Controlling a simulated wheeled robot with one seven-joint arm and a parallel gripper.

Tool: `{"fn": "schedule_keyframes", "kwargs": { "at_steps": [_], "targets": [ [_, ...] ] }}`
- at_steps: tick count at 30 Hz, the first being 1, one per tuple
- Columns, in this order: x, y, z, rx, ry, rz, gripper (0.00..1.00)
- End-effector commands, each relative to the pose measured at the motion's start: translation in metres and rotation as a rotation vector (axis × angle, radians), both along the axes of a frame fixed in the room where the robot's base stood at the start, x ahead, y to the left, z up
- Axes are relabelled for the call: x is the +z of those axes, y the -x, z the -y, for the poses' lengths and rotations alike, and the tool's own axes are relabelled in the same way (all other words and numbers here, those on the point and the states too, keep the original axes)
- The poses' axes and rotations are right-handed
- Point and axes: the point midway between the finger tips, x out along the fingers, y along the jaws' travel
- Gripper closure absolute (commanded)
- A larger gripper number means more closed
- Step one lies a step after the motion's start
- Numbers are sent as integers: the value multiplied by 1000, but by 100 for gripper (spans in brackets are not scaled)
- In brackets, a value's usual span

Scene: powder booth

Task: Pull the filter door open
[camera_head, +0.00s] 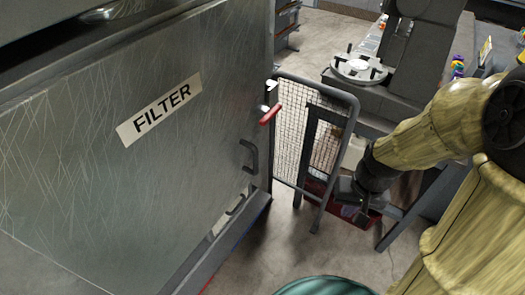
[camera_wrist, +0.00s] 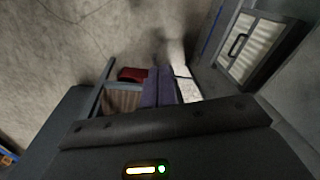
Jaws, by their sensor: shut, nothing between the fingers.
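The filter door (camera_head: 90,190) is a large scratched steel panel filling the left of the head view, with a white "FILTER" label (camera_head: 158,108). A dark bar handle (camera_head: 250,156) is near its right edge, and a red lever (camera_head: 270,115) sits above that. The door looks closed, though its edges are partly out of view. My gripper (camera_head: 358,213) hangs to the right of the door handle, clear of it, pointing down. In the wrist view its fingers (camera_wrist: 158,87) are together with nothing between them. The door handle cannot be made out for certain there.
A pale ribbed panel (camera_wrist: 262,50) with a dark handle is at upper right in the wrist view. Concrete floor (camera_head: 275,250) is open in front.

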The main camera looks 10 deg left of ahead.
Motion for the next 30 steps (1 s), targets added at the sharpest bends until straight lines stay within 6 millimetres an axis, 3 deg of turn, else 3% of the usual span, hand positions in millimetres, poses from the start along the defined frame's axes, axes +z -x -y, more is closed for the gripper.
{"fn": "schedule_keyframes", "kwargs": {
  "at_steps": [6,11,14,19,24,30],
  "targets": [
    [-25,-7,-43,65,-248,-248,100],
    [-24,-18,-82,117,-524,-367,100],
    [-14,-31,-104,145,-729,-402,100],
    [22,-64,-129,184,-1114,-381,100],
    [59,-94,-131,205,-1399,-297,100],
    [70,-103,-128,209,-1479,-262,100]
  ]
}}
